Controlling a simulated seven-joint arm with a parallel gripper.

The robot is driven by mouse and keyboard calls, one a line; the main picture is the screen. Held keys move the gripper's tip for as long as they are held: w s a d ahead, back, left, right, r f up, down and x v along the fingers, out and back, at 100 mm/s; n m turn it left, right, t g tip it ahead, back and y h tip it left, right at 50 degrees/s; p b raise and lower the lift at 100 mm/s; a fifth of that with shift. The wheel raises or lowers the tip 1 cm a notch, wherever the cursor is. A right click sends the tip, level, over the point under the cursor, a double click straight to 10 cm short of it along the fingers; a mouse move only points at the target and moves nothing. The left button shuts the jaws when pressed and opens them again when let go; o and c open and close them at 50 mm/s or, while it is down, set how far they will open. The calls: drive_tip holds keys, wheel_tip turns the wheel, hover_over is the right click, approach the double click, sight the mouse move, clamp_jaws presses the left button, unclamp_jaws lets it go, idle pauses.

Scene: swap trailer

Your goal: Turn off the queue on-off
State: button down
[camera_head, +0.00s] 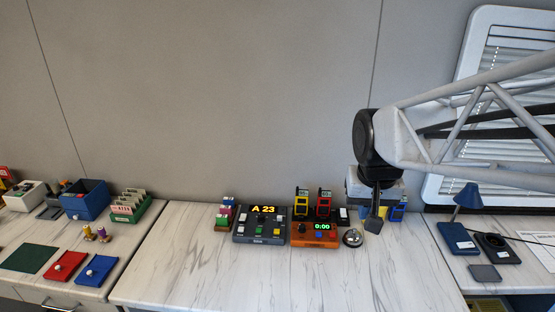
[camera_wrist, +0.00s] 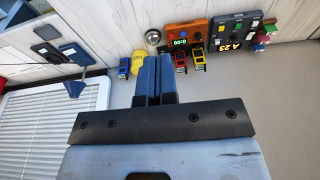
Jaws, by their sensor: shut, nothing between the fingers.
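The queue console (camera_head: 260,226) is a dark grey box with a lit orange "A 23" display, at the back of the middle bench in the head view. Small buttons and switches, one green and one yellow, sit on its sloped face. I cannot tell which is the on-off. The console also shows at the upper right of the wrist view (camera_wrist: 230,34), upside down. My gripper (camera_head: 374,224) is shut and empty, well to the right of the console, above the bench's right part. Its blue fingers lie together in the wrist view (camera_wrist: 153,60).
An orange timer (camera_head: 315,235) reading "0:00" stands between the console and my gripper. A silver bell (camera_head: 352,238) is next to it. Yellow and red handhelds (camera_head: 323,203) stand behind the timer. A small colourful rack (camera_head: 226,214) stands left of the console. The bench front is clear.

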drive_tip(key=w+a+f, duration=0.1)
drive_tip(key=w+a, duration=0.6)
drive_tip(key=w, duration=0.4)
hover_over(243, 218)
drive_tip(key=s+x, duration=0.1)
drive_tip(key=x, duration=0.7)
drive_tip(key=s+x, duration=0.2)
drive_tip(key=x, duration=0.7)
drive_tip(key=shift+s+f+g, duration=0.4)
drive_tip(key=shift+s+f, duration=0.1)
drive_tip(key=shift+s, duration=0.1)
drive_tip(key=f, duration=1.2)
drive_tip(key=shift+w+d+f, duration=0.1)
drive_tip(key=shift+w, duration=0.15)
drive_tip(key=shift+s+f, duration=0.25)
drive_tip(key=shift+f, duration=0.45)
drive_tip(key=shift+s+f, duration=0.1)
drive_tip(key=shift+f, duration=0.05)
